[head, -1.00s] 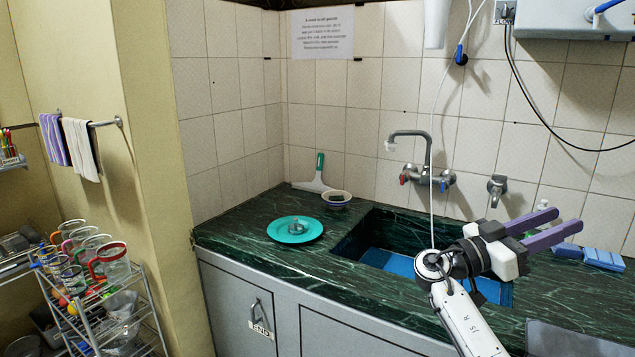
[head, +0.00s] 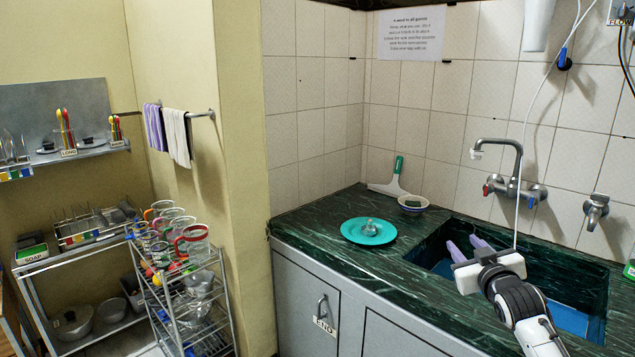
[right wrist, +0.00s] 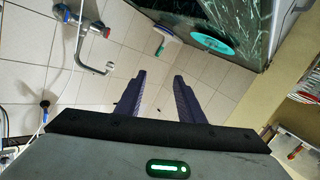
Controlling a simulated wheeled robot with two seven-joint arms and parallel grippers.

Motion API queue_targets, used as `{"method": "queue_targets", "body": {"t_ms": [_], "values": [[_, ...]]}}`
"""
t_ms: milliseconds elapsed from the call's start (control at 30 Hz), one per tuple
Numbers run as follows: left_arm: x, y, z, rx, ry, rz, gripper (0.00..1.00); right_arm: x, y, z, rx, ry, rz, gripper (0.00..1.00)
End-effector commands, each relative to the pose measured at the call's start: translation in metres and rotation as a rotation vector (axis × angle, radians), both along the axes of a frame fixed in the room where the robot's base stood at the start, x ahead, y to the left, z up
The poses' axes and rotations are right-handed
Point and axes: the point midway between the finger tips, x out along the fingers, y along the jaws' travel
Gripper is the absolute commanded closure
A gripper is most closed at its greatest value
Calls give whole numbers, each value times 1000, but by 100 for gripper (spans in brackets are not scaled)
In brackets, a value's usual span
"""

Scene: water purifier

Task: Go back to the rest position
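My right gripper (head: 467,248) is in front of the sink, its two purple fingers pointing away from me over the near left part of the basin. The fingers are apart with nothing between them. In the right wrist view the same fingers (right wrist: 160,95) stand apart and empty, with wall tiles behind them. My left gripper is not in any view.
The green marble counter (head: 330,218) holds a teal plate (head: 368,231), a bowl (head: 413,204) and a squeegee (head: 392,180). The tap (head: 515,165) is on the wall above the sink (head: 432,257). A rack of mugs (head: 190,300) stands left of the counter.

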Motion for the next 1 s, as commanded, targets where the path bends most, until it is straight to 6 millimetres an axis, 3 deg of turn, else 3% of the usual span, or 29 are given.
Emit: {"method": "queue_targets", "body": {"t_ms": [33, 167, 367, 600, 700, 800, 900, 1000], "values": [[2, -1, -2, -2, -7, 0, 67, -11, 11, -34, 4, 37, 15, 65], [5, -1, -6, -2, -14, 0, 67, -40, 37, -94, 16, 104, 51, 65], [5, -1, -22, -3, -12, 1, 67, -109, 84, -197, 55, 228, 114, 65], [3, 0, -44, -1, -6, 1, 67, -237, 148, -314, 144, 406, 187, 65], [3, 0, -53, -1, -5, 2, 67, -298, 173, -350, 193, 483, 207, 65], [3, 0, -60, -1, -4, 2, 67, -354, 194, -374, 243, 551, 219, 65], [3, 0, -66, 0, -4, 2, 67, -399, 208, -387, 283, 605, 222, 65], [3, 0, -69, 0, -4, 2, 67, -427, 217, -392, 311, 638, 223, 65]]}}
